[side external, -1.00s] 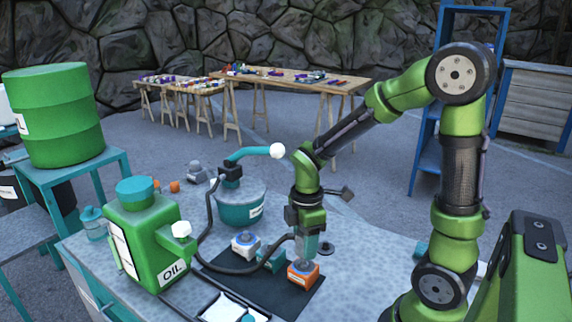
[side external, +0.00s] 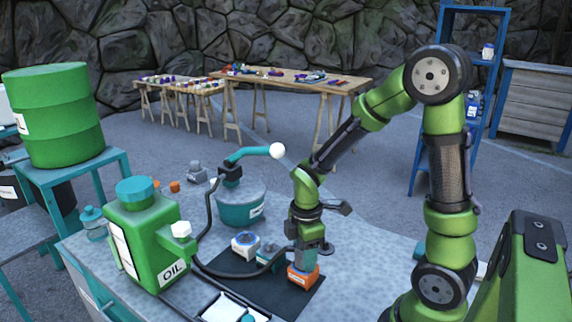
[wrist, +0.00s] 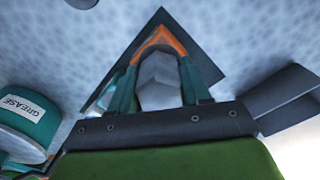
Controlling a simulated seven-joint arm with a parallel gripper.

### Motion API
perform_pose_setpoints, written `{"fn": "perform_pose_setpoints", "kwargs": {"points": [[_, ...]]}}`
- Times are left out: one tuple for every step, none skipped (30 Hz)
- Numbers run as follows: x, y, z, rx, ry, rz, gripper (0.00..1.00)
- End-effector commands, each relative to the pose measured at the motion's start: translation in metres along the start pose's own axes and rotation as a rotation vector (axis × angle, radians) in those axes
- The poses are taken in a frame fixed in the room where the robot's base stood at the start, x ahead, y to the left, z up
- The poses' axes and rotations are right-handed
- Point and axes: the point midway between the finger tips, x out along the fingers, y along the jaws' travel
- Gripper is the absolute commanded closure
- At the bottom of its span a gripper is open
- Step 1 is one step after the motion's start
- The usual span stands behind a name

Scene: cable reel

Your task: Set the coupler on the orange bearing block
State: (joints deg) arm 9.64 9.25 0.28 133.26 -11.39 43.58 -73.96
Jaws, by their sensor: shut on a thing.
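My gripper (side external: 305,260) points down over the right part of the dark mat (side external: 230,264). In the wrist view, its teal fingers (wrist: 160,68) are closed on both sides of a grey piece, which I take to be the coupler (wrist: 160,88). The orange bearing block (side external: 303,277) sits on the mat directly under the fingertips; its orange edge shows beyond the fingers in the wrist view (wrist: 160,43). In the side view the fingers hide the coupler. I cannot tell whether it touches the block.
A white block with a blue ring (side external: 245,243) and a teal block (side external: 270,254) stand left of my gripper. A black hose crosses the mat close by. The grease tub (wrist: 22,125) is at the wrist view's left. A green oil can (side external: 150,242) stands further left.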

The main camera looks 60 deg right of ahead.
Motion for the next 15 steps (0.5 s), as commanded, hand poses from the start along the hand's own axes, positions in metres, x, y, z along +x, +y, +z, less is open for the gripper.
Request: {"fn": "perform_pose_setpoints", "kwargs": {"points": [[-0.0004,0.0002,0.0,0.0,0.0,0.001,0.93],[-0.0004,0.0002,-0.0001,0.0,0.0,0.001,0.93],[-0.0004,0.0002,0.0,0.0,0.0,0.001,0.93],[-0.0004,0.0002,-0.0001,0.0,0.0,0.001,0.51],[-0.0004,0.0002,-0.0001,0.0,0.0,0.001,0.47],[-0.0004,0.0002,0.0,0.0,0.0,0.001,0.4],[-0.0004,0.0002,0.0,0.0,0.0,0.001,0.36],[-0.0004,0.0002,0.0,0.0,0.0,0.001,0.31],[-0.0004,0.0002,0.0,0.0,0.0,0.001,0.25],[-0.0004,0.0002,0.0,0.0,0.0,0.001,0.23],[-0.0004,0.0002,0.0,0.0,0.0,0.001,0.23],[-0.0004,0.0002,0.0,0.0,0.0,0.001,0.23],[-0.0004,0.0002,0.0,0.0,0.0,0.001,0.23],[-0.0004,0.0001,0.0,0.0,0.0,0.001,0.23],[-0.0004,0.0001,0.0,0.0,0.0,0.001,0.23]]}}
